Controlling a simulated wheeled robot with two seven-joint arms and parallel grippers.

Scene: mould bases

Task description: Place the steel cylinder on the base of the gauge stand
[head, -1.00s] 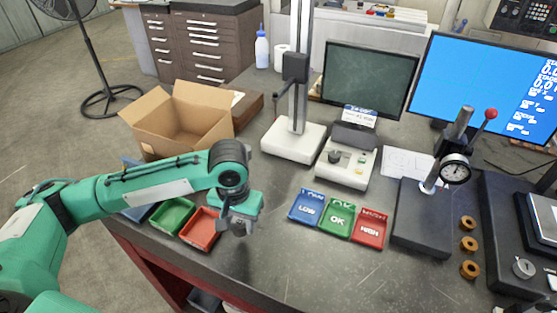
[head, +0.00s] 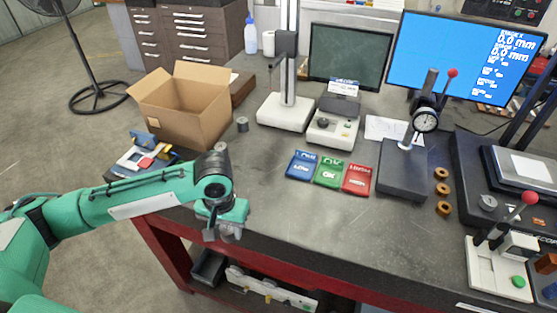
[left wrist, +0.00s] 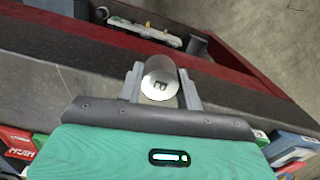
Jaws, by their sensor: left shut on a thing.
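In the head view my left gripper (head: 222,232) hangs by the table's front edge, and the cylinder is hard to make out there. The gauge stand (head: 425,120) stands upright at the right, with a round dial and a red-knobbed lever. Its dark flat base (head: 404,183) looks clear. My gripper is well to the left and front of it. My right gripper is not in view.
Several brass rings (head: 442,189) sit right of the base. A small grey cylinder (head: 242,124) stands by the cardboard box (head: 185,110). The table front is fairly clear.

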